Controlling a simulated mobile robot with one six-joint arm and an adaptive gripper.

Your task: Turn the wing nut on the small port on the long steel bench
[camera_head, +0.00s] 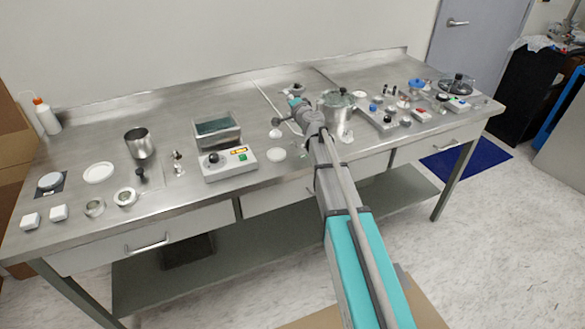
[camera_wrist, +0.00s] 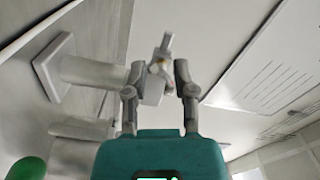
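My gripper (camera_head: 280,119) is low over the middle of the long steel bench (camera_head: 222,94) in the head view. In the wrist view its two fingers (camera_wrist: 159,72) stand apart. A small grey wing nut (camera_wrist: 165,44) shows between and just beyond the fingertips, with one wing sticking up. It sits at the end of the small port (camera_wrist: 92,72), a grey tube with a square flange on the left. I see no clear contact between fingers and wing nut. In the head view my arm and gripper hide the port and nut, or they are too small to tell.
A control box with a glass-topped basin (camera_head: 219,132) stands left of my gripper. Several small parts crowd the bench's right end. The back middle-left is clear.

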